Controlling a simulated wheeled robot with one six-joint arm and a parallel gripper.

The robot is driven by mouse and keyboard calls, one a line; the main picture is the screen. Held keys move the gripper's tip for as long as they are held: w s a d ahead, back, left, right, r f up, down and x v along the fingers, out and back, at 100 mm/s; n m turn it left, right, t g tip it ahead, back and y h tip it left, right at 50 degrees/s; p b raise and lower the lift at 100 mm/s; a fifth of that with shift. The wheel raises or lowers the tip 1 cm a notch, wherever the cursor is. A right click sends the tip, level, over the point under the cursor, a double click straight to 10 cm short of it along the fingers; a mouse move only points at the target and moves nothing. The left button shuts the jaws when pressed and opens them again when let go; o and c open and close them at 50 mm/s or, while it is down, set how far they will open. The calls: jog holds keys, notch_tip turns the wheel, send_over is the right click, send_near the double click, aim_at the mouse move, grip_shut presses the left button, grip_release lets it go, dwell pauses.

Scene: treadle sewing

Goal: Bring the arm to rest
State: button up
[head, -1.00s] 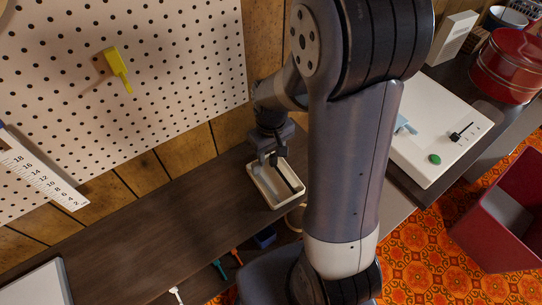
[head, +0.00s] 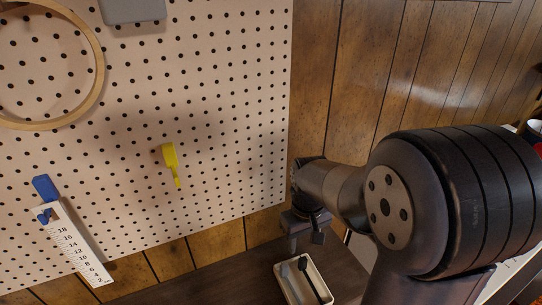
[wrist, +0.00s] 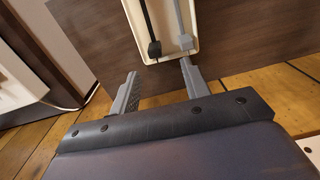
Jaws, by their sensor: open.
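My gripper (wrist: 158,76) is open, with its two grey fingers apart and nothing between them in the wrist view. In the head view my gripper (head: 306,241) hangs just behind and above a small cream tray (head: 280,284), in front of the wood-panelled wall. In the wrist view the tray (wrist: 147,55) lies beyond the fingertips, with a black-ended tool (wrist: 154,47) and a grey tool (wrist: 185,40) in it. My arm reaches in from the right of the head view and hides part of the bench.
The dark bench (head: 215,284) is bare left of the tray. A pegboard (head: 220,110) behind holds a yellow tool (head: 171,163), a white ruler (head: 75,247) and a wooden hoop (head: 98,75). A white object (wrist: 25,80) stands at the left of the wrist view.

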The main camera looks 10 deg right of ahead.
aim_at(301, 262)
notch_tip(301, 262, down, 10)
jog(key=shift+r, duration=0.1)
jog(key=shift+w+r+p, duration=0.1)
jog(key=shift+r+p, duration=0.25)
jog(key=shift+r, duration=0.3)
jog(key=shift+r+p, duration=0.5)
jog(key=shift+r, duration=0.2)
